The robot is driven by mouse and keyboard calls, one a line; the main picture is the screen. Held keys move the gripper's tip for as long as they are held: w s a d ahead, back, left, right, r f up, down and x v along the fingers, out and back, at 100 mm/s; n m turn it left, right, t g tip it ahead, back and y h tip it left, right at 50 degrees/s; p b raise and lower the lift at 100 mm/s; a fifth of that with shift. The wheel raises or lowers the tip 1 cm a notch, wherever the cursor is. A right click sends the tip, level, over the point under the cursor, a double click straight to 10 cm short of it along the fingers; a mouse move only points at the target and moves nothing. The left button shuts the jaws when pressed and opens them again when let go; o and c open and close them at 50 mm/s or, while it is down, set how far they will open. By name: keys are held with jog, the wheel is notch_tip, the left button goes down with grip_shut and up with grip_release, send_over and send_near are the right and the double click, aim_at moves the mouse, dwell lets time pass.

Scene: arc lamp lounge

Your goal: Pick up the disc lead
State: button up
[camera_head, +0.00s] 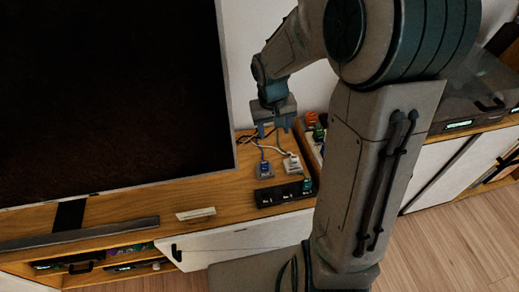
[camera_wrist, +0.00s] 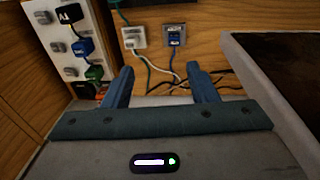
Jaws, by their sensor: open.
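Two labelled plugs with cables lie on the wooden cabinet top: a blue-grey one (camera_head: 264,168) and a white one (camera_head: 292,163). In the wrist view the white plug (camera_wrist: 133,37) is at left and the blue-grey plug (camera_wrist: 173,36) at right, with white, green and dark cables running from them towards my gripper. I cannot read the labels, so I cannot tell which is the disc lead. My gripper (camera_head: 270,130) is open and empty, pointing down beyond the plugs on the wall side. Its fingers (camera_wrist: 160,78) stand apart near the cables.
A black socket box (camera_head: 280,194) with a green plug stands nearer the cabinet's front edge. A pale board (camera_wrist: 72,45) with black, blue and green plugs is beside the fingers. A large dark television (camera_head: 110,90) is close on the left. A small white bar (camera_head: 196,213) lies in front.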

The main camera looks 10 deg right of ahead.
jog(key=y+b, duration=0.1)
jog(key=b, duration=0.1)
send_over(265, 163)
notch_tip(265, 163, down, 10)
jog(key=shift+g, duration=0.3)
jog(key=f, duration=0.5)
jog(key=f+b, duration=0.1)
jog(key=f, duration=0.2)
jog(key=shift+w+d+f, duration=0.1)
jog(key=shift+w+d, duration=0.1)
jog(key=shift+d, duration=0.05)
jog(key=f, duration=0.4)
jog(key=shift+s+a+b, duration=0.1)
jog(key=shift+a+b, duration=0.2)
jog(key=shift+b, duration=0.05)
jog(key=shift+f, duration=0.6)
jog(key=c, duration=1.1)
